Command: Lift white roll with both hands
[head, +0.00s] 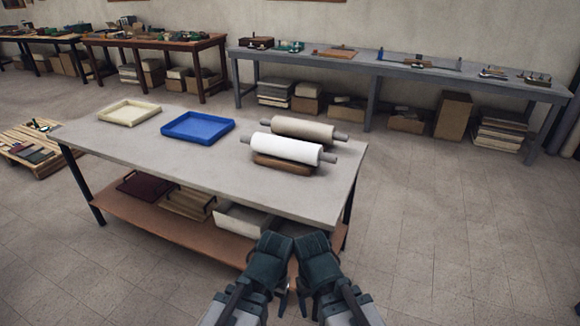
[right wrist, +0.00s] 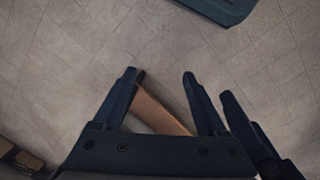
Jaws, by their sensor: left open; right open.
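The white roll (head: 287,148) lies across the right part of the grey table (head: 150,150), with a grey handle at each end. A brown cradle-like piece (head: 283,164) shows under its near side. My left gripper (head: 281,294) and right gripper (head: 303,294) are close together, low in front of the table, well apart from the roll. Both are open and empty. My left gripper's fingers are partly hidden in the head view.
A beige roll (head: 303,128) lies just behind the white one. A blue tray (head: 198,138) and a cream tray (head: 129,124) stand left on the table. Long benches stand behind. The table's front right corner is clear.

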